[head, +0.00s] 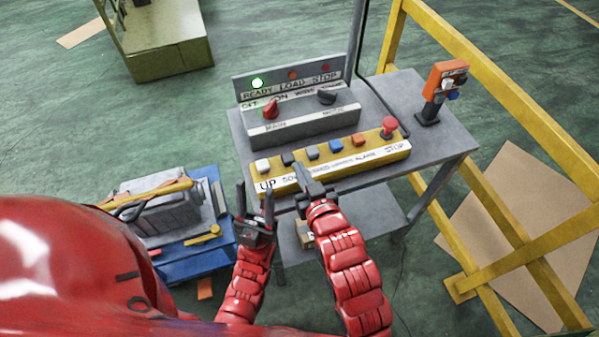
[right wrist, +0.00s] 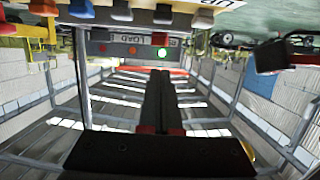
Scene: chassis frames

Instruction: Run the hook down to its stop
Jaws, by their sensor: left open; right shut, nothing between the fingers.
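The yellow button box (head: 400,153) lies along the table's near side. Its white UP button (head: 262,166) is at the left end, then the black button (head: 288,159), whose label starts with "DO" and is partly covered. My right gripper (head: 302,174) is shut and empty, its fingertips at the box's near edge just below the black button. I cannot tell whether they touch anything. The right wrist view shows its closed fingers (right wrist: 160,85) and the buttons upside down, including the black one (right wrist: 163,14). No hook is visible.
A grey panel (head: 310,125) behind has a red and a black knob. Its green READY lamp (head: 257,83) is lit; LOAD and STOP look dark. A red mushroom button (head: 389,126) tops the box's right end. Yellow railing (head: 500,90) stands right, a blue cart (head: 205,258) left.

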